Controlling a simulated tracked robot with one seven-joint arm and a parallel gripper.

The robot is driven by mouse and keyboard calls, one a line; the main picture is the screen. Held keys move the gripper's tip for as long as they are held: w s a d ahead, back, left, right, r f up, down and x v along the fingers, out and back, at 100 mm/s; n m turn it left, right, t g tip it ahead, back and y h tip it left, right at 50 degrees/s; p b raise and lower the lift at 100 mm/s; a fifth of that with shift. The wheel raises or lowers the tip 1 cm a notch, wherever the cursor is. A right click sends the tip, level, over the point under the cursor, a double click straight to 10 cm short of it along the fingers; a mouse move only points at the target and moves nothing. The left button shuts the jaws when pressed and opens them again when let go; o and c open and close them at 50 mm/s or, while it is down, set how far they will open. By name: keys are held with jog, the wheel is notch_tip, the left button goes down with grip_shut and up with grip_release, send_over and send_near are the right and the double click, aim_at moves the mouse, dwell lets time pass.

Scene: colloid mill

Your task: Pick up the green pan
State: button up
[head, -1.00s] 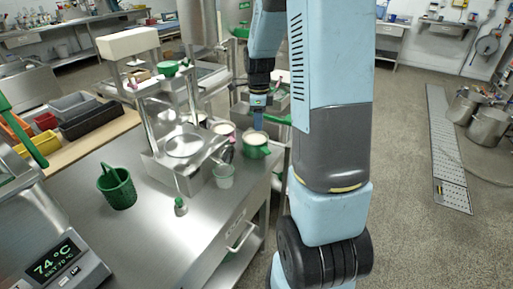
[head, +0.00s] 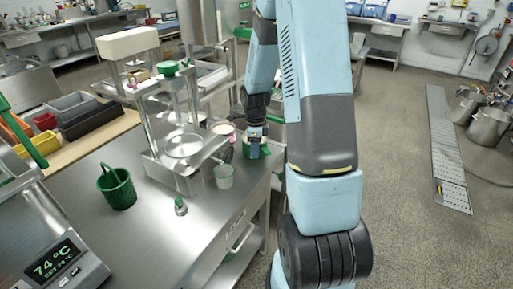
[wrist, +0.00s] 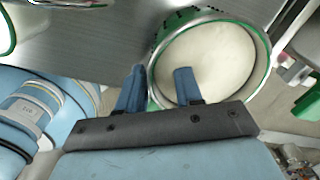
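The green pan (head: 264,150) stands at the right edge of the steel bench and holds a pale cream content. In the wrist view the pan (wrist: 262,50) shows from above, with a green rim. My gripper (head: 254,136) is at the pan, partly hiding it in the head view. In the wrist view my gripper (wrist: 160,70) is open, with one blue finger over the inside of the pan and the other just outside its left wall. I cannot tell whether either finger touches the wall.

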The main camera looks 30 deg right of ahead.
jog(key=shift+f, duration=0.65)
grip_shut()
